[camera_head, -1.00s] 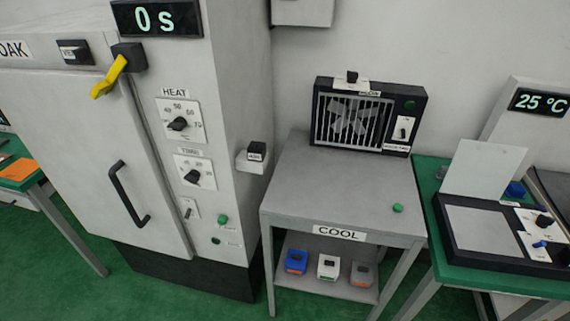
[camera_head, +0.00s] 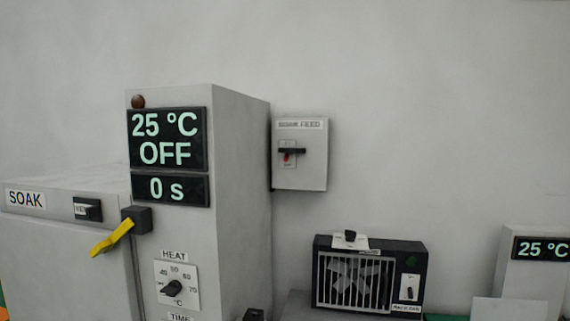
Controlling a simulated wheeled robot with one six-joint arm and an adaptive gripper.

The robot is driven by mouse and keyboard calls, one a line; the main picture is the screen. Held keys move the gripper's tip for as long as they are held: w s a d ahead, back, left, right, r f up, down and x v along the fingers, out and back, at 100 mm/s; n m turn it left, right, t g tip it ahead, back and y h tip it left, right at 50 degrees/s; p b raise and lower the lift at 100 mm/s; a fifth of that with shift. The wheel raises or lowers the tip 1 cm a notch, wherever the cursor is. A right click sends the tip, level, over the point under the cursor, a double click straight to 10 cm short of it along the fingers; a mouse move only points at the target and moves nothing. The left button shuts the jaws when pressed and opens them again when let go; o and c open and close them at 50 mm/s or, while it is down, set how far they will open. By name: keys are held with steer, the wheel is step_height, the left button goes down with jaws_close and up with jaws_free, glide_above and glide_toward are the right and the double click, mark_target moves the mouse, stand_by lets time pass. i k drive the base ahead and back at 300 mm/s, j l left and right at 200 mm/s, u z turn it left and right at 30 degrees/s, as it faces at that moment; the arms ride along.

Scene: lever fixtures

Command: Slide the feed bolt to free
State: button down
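The feed box (camera_head: 301,155) is a light grey box on the wall, just right of the tall oven cabinet, with a label at its top that reads partly as "FEED". Its bolt (camera_head: 292,151) is a dark horizontal bar across the front. A small red mark (camera_head: 287,158) shows just below the bar's left part, on a pale plate. The lettering on that plate is too small to read. My gripper is not in view.
The oven cabinet (camera_head: 236,150) stands left of the feed box, with displays (camera_head: 168,139) reading 25 °C, OFF and 0 s. A yellow handle (camera_head: 112,238) sticks out at its front. A fan unit (camera_head: 368,274) stands below right. The wall right of the box is bare.

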mark_target(291, 151)
steer(key=i+j+z, duration=0.1)
steer(key=i+z, duration=0.3)
steer(key=i+j+z, duration=0.15)
steer(key=i+j, duration=0.2)
steer(key=j, duration=0.15)
